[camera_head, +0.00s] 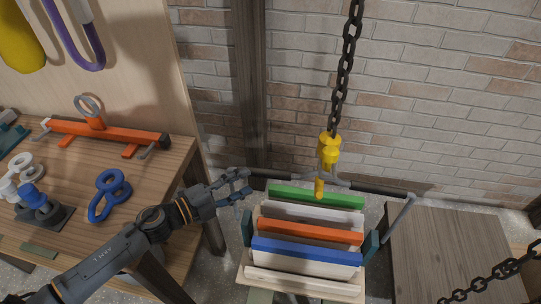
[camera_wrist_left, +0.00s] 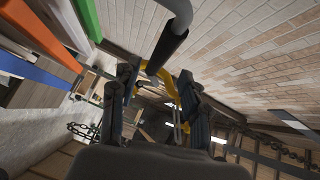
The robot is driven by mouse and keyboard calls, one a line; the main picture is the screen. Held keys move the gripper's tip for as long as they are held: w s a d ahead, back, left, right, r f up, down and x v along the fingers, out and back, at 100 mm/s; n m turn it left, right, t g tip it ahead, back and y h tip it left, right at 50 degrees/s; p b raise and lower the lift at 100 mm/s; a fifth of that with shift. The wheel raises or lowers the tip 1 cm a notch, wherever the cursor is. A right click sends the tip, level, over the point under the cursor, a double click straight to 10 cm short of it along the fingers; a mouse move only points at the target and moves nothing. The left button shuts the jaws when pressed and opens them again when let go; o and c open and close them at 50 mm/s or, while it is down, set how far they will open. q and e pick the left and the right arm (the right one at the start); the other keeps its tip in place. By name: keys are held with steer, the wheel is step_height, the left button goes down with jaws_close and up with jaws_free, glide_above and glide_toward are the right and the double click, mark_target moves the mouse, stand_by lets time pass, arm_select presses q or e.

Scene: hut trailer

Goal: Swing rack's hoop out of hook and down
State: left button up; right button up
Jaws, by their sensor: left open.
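The rack (camera_head: 303,213) holds several upright coloured boards and hangs below a yellow hook (camera_head: 329,150) on a dark chain. The rack's hoop (camera_head: 401,212) stands up over the boards, with grey legs and dark sleeves on its top bar, which runs at the hook's lower part. Whether the hook's mouth is closed around it is hard to tell. My left gripper (camera_head: 236,186) is open by the hoop's left end. In the left wrist view, the hoop's dark-sleeved bar (camera_wrist_left: 168,50) lies ahead of the open fingers, with the yellow hook (camera_wrist_left: 158,72) beyond. Contact is unclear. My right gripper is out of view.
A workbench (camera_head: 178,172) with an orange tool (camera_head: 105,134) and blue rings (camera_head: 108,193) stands at left. A wooden box (camera_head: 450,250) stands right of the rack. A brick wall (camera_head: 440,100) is behind. Another chain (camera_head: 495,271) crosses the lower right corner.

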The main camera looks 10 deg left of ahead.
mark_target(260, 176)
arm_select(q)
steer(key=shift+w+d+m, duration=0.15)
steer(key=shift+m, duration=0.15)
steer(key=x, duration=0.3)
steer(key=shift+d+r+p, duration=0.15)
steer(key=shift+p, duration=0.25)
steer(key=shift+x, duration=1.2)
steer(key=shift+w+d, duration=0.45)
steer(key=shift+d, duration=0.05)
steer(key=shift+f, duration=0.25)
steer(key=c, duration=0.9)
jaws_close()
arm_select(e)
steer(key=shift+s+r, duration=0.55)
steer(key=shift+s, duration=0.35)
